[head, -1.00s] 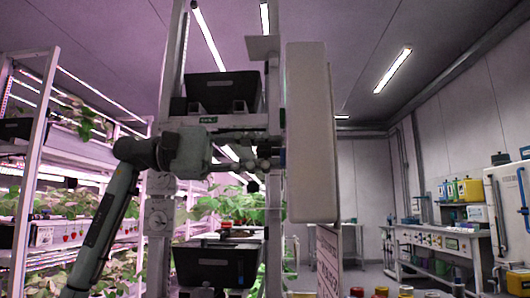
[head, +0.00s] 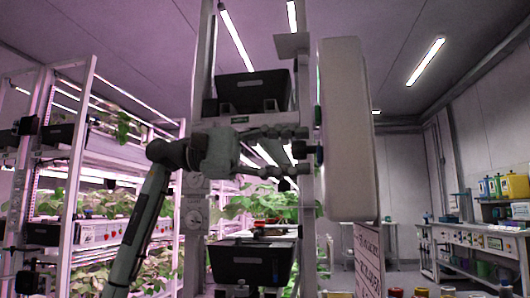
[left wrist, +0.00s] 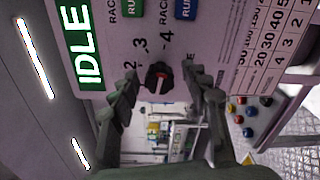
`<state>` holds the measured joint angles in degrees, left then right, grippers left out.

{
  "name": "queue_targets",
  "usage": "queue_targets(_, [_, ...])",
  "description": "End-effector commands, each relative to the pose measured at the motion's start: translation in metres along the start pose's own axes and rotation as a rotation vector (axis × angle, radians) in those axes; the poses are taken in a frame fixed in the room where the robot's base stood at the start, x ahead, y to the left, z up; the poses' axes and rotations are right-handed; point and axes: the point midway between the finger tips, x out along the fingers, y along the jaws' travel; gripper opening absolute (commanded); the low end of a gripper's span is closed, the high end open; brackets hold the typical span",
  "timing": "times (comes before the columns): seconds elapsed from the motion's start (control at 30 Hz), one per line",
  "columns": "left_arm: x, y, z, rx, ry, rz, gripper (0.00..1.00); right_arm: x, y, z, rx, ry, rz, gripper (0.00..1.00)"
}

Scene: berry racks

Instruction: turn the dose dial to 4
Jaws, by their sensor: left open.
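The dose dial is a black knob (left wrist: 159,76) with a reddish mark, at the lower edge of a pale panel in the left wrist view. The numbers 2, 3 and 4 are printed around it; I cannot tell which one it points at. In the head view the dial (head: 319,153) is a small dark knob on the edge-on control box (head: 347,130). My left gripper (head: 303,152) faces it, open, with one finger above and one below. In the wrist view its fingers (left wrist: 159,86) lie on either side of the dial, apart from it. My right gripper is not in view.
The panel has a green IDLE display (left wrist: 82,45), a green button (left wrist: 132,7), a blue button (left wrist: 184,8) and a printed table (left wrist: 275,50). Black crates (head: 252,91) sit on the rack post behind my arm. Plant racks stand left and a bench (head: 470,250) right.

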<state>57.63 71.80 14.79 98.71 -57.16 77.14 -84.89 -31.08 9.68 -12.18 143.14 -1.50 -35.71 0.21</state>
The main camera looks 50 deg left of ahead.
Motion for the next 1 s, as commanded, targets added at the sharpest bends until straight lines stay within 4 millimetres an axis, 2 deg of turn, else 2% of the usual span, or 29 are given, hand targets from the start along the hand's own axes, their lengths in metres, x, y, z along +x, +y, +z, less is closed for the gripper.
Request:
queue_targets(0.3, [-0.067,0.001,0.000,-0.002,0.000,0.003,0.47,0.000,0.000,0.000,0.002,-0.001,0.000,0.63])
queue_targets(0.5, [-0.097,0.000,0.000,-0.001,0.000,0.001,0.47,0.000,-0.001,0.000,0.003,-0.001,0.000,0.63])
queue_targets(0.7, [-0.108,0.000,0.000,0.000,0.000,0.000,0.47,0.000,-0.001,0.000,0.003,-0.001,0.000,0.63])
queue_targets(1.0, [-0.108,0.000,0.000,0.000,0.000,0.000,0.47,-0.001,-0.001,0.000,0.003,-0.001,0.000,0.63])
